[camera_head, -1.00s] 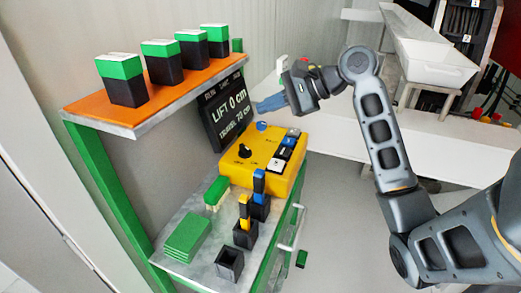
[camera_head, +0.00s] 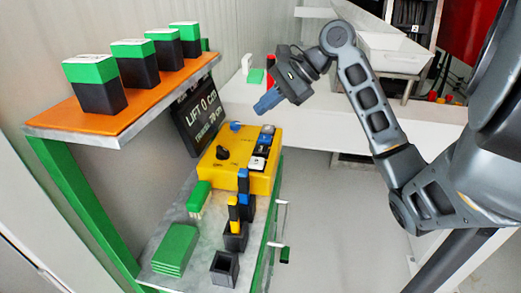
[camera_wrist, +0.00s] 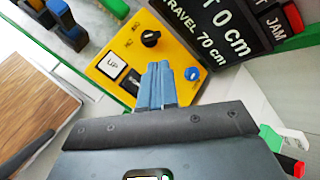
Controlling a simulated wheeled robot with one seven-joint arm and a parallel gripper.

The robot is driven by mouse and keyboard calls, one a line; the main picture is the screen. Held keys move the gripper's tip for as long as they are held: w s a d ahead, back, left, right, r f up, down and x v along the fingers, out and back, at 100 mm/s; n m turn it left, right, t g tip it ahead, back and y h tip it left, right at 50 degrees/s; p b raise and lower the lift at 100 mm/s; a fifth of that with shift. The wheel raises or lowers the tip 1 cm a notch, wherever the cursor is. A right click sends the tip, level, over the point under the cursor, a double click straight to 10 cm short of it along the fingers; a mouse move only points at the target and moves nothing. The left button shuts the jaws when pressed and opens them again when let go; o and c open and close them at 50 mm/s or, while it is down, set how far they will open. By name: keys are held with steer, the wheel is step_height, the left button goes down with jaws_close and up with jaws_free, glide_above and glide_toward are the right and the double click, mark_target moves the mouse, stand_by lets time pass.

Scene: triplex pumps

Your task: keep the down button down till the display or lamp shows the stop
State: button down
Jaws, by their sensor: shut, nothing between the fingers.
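The yellow control box (camera_head: 232,176) stands on the bench with a row of buttons along its right side. In the wrist view the white UP button (camera_wrist: 112,66) is readable. A dark button (camera_wrist: 131,82) beside it is partly hidden by my fingers, and I cannot read a DOWN label. The display (camera_head: 196,112) reads LIFT 0 cm; in the wrist view the display (camera_wrist: 222,30) also reads TRAVEL 70 cm. My gripper (camera_head: 262,106), with blue fingers, is shut and empty. It is above the far end of the box, apart from it. No lit lamp is discernible.
The box also carries a black knob (camera_head: 222,152) and a blue button (camera_head: 235,126). An orange shelf (camera_head: 60,119) with several green-topped black blocks overhangs at left. Black holders (camera_head: 224,268) and green plates (camera_head: 175,250) lie in front. Open space lies right of the bench.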

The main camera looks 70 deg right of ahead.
steer(key=b, duration=0.6)
glide_above(265, 149)
step_height(265, 149, down, 6)
steer(key=shift+d, duration=0.1)
steer(key=shift+f+b, duration=0.7)
steer(key=shift+f, duration=0.45)
steer(key=shift+f, duration=0.15)
stand_by(0.6)
steer(key=shift+f, duration=0.3)
steer(key=shift+f, duration=0.5)
stand_by(2.8)
steer(key=shift+r, duration=0.15)
stand_by(0.6)
steer(key=shift+r+p, duration=0.8)
steer(key=shift+p, duration=0.15)
